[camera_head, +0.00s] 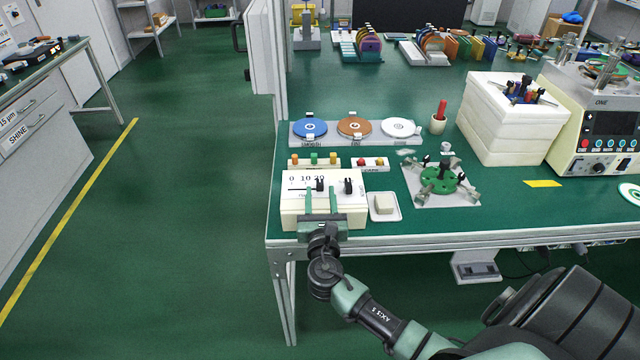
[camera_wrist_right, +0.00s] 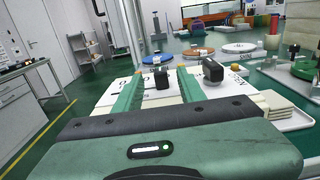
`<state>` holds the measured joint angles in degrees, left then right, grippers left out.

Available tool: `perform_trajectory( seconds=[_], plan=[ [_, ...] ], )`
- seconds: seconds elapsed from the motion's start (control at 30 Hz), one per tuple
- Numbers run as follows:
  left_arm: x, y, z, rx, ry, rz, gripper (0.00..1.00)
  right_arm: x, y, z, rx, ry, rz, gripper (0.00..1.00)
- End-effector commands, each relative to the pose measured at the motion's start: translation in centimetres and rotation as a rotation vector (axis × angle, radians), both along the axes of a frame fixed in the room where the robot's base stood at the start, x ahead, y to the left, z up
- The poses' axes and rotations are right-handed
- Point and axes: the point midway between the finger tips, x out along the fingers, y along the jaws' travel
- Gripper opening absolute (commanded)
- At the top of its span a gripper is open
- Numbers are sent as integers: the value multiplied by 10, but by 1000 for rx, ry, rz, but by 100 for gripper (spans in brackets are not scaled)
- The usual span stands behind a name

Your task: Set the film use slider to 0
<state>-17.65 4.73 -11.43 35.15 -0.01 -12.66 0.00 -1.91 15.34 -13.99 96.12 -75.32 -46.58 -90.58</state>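A cream box (camera_head: 290,212) stands at the table's front left corner, with a scale marked 0, 10 and 20 on its top. A black slider knob (camera_head: 320,183) sits below the 20 mark, at the right end of the scale; it also shows in the right wrist view (camera_wrist_right: 161,78). A second black knob (camera_head: 348,186) stands to its right (camera_wrist_right: 212,70). My right gripper (camera_head: 321,192) reaches over the box from the front. Its green fingers are open, one on each side of the slider knob, with visible gaps. My left gripper is out of view.
Colored buttons (camera_head: 314,159) stand behind the box, and blue, brown and white discs (camera_head: 310,127) lie farther back. A small white tray (camera_head: 385,207) sits right of the box, beside a green fixture (camera_head: 440,180). Open floor lies to the left.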

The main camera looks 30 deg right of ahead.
Motion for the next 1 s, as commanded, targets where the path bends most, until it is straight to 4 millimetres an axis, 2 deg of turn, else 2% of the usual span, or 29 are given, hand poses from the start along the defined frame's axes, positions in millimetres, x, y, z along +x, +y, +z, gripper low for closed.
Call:
perform_trajectory(
  seconds=[0.1, 0.23, 0.57, 0.67, 0.7, 0.73, 1.0],
  plan=[
    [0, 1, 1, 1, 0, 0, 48, 16, -10, 1, 0, -1, -1, 40],
    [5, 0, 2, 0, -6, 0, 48, 26, -17, 1, 0, -1, 0, 40],
    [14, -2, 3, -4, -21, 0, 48, 30, -19, 0, 1, 0, 0, 40],
    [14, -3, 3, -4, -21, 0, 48, 30, -19, 0, 1, 0, 0, 15],
    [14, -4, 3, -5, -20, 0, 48, 30, -19, 0, 1, 0, 0, 4],
    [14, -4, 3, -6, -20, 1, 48, 30, -19, 0, 1, 0, 0, 0],
    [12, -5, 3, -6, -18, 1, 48, 30, -19, 0, 2, 0, 0, 0]
  ],
)
